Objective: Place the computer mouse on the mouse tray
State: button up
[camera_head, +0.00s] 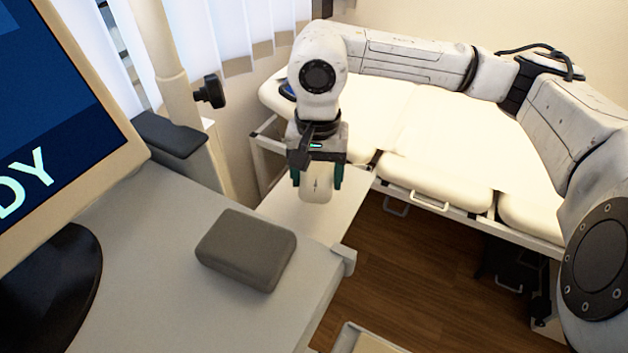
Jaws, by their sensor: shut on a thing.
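My gripper (317,178) points down with its green-tipped fingers on either side of a pale computer mouse (316,190). It is shut on the mouse. The mouse appears in front of a white flat tray (345,206) that juts out beside the grey desk. I cannot tell whether the mouse touches the tray or hangs above it. The upper part of the mouse is hidden by the gripper.
A grey box-like block (246,248) lies on the grey desk (165,285), left of and nearer than the tray. A monitor (60,120) stands at the left. A cream padded couch (430,140) is behind my arm. Wooden floor (420,270) shows at the lower right.

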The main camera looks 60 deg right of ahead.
aim_at(314, 186)
jog(key=shift+w+d+f, duration=0.2)
jog(key=shift+w+f, duration=0.15)
jog(key=shift+f, duration=0.15)
notch_tip(314, 186, down, 4)
jog(key=shift+w+d+r+p, duration=0.15)
jog(key=shift+r+p, duration=0.1)
jog(key=shift+p, duration=0.1)
jog(key=shift+f+b, duration=0.2)
jog(key=shift+b, duration=0.15)
jog(key=o, duration=1.1)
jog(key=shift+c, duration=0.2)
jog(key=shift+r, duration=0.1)
jog(key=shift+r+p, duration=0.2)
jog(key=shift+p, duration=0.2)
notch_tip(314, 186, up, 12)
jog(key=shift+f+b, duration=0.1)
jog(key=shift+b, duration=0.8)
